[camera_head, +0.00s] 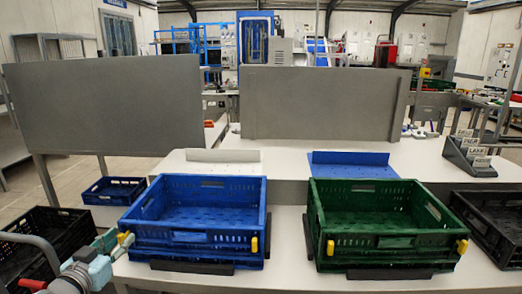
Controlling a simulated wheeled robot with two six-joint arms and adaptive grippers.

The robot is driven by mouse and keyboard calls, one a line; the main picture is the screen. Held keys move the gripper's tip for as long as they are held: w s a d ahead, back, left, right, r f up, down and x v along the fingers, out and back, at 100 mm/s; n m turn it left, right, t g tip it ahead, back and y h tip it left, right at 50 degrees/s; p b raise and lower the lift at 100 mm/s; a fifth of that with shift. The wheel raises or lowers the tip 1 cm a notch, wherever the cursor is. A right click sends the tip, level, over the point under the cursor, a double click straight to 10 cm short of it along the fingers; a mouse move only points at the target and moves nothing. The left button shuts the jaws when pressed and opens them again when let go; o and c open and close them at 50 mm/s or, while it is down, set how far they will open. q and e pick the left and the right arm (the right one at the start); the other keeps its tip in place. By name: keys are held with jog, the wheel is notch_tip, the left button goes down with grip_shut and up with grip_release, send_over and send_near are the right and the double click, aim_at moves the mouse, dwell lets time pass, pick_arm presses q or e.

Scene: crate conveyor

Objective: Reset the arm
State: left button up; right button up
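My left arm comes in at the lower left, and its gripper end (98,262) is beside the front left corner of a blue crate (190,246). The fingertips are too small and overlapped to tell open from shut, and I cannot tell whether they touch the crate. The blue crate looks empty and sits on the white table, with yellow clips on its front. A green crate (390,241) with similar yellow clips stands to its right and also looks empty. My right gripper is not in view.
Black crates stand at the left (50,234) and right (492,222). A small blue crate (115,190) is behind at left. Grey panels (105,105) (322,103) rise beyond the table. A dark holder with labelled cards (468,158) is at right.

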pick_arm(q)
jog(key=s+d+f+g, duration=0.35)
jog(key=s+f, duration=0.25)
jog(key=f, duration=0.3)
jog(key=s+d+f+g, duration=0.2)
jog(key=s+d+f, duration=0.3)
jog(key=s+f, duration=0.25)
jog(key=s+d+f+g, duration=0.3)
jog(key=s+f, duration=0.1)
jog(key=s, duration=0.5)
jog(key=s+d+f+g, duration=0.4)
jog(key=s, duration=0.6)
notch_tip(320, 180, down, 15)
jog(key=s+a+g+p, duration=0.1)
jog(key=a+p, duration=0.1)
jog(key=p, duration=0.2)
jog(key=s+f+g+p, duration=0.1)
jog(key=s+f+p, duration=0.2)
jog(key=s+f, duration=0.7)
jog(key=s+a, duration=0.1)
jog(key=s, duration=0.4)
jog(key=shift+f, duration=0.15)
